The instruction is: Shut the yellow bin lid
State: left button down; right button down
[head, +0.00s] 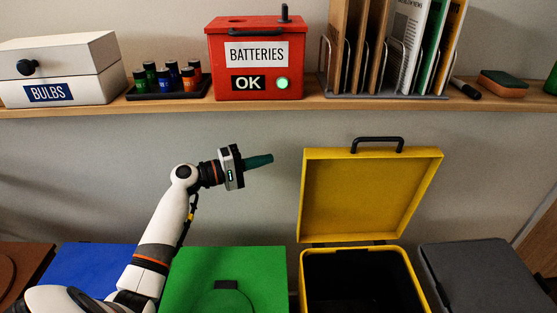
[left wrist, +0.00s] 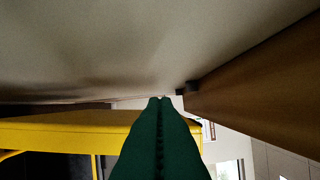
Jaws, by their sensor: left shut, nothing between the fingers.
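The yellow bin (head: 409,255) stands on the right side of the head view. Its yellow lid (head: 365,198) is open and stands upright against the wall side, with a black handle (head: 377,141) on its top edge. My left gripper (head: 270,158) is shut and empty, its green fingers pointing right, to the left of the lid's upper part and apart from it. The left wrist view shows the closed green fingers (left wrist: 160,145) in front, with the yellow lid (left wrist: 65,132) at the left. My right gripper is not in view.
A wooden shelf (head: 300,106) runs above, holding a red batteries box (head: 256,80), a white bulbs box (head: 75,70) and a file rack. A green bin (head: 250,265), a blue bin (head: 90,262) and a grey bin (head: 480,270) flank the yellow one. The wall between shelf and bins is bare.

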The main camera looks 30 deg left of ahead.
pick_arm(q)
jog(key=p+x, duration=0.2)
jog(key=x, duration=0.7)
jog(key=s+d+p, duration=0.1)
jog(key=s+d, duration=0.1)
jog(key=s, duration=0.1)
jog(key=shift+s+d+f+p, duration=0.15)
jog(key=shift+s+d+p, duration=0.1)
jog(key=shift+p, duration=0.1)
